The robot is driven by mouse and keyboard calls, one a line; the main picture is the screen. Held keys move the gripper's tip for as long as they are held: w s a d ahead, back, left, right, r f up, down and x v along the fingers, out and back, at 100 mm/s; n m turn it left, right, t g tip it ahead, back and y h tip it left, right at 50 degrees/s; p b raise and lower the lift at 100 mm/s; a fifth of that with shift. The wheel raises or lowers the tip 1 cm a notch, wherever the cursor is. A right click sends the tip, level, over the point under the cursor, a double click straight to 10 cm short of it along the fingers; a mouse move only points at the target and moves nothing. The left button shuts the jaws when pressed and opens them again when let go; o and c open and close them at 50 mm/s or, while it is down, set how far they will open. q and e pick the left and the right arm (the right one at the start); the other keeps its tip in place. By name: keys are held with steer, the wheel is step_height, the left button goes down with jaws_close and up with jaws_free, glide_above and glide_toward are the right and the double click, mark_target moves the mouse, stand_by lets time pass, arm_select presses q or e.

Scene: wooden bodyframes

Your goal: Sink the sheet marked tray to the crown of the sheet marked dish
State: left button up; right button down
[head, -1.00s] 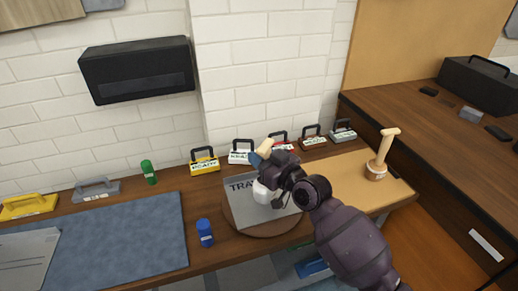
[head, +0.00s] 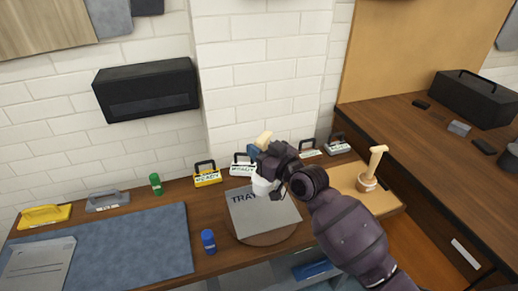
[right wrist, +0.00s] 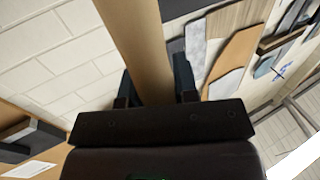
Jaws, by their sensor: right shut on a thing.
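A grey sheet with dark letters reading "TRA" (head: 268,214), the rest covered, lies on a round brown wooden block (head: 262,239). My right gripper (head: 268,163) is shut on a tool with a pale wooden handle and a white head (head: 261,186). The white head is over the sheet's upper part; whether it touches is unclear. In the right wrist view the wooden handle (right wrist: 141,45) runs between the fingers. Another pale sheet (head: 38,268) lies on the blue mat at the left; its print is too small to read. My left gripper is out of view.
A blue bottle (head: 208,241) stands left of the block and a green one (head: 155,184) behind. Several handled boxes, including a yellow one (head: 207,177), line the wall. A wooden mallet (head: 372,170) stands at the right. The blue mat (head: 130,240) is mostly clear.

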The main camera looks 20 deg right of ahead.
steer(key=shift+s+r+p, duration=0.1)
steer(key=shift+s+p, duration=0.15)
steer(key=shift+p, duration=0.05)
steer(key=s+p, duration=0.2)
steer(key=s+a+r+p, duration=0.1)
steer(key=shift+s, duration=0.2)
steer(key=s, duration=0.1)
steer(key=s+a, duration=0.1)
steer(key=s, duration=0.2)
steer(key=shift+s+a+r, duration=0.25)
steer(key=shift+s+r, duration=0.15)
steer(key=shift+w, duration=0.1)
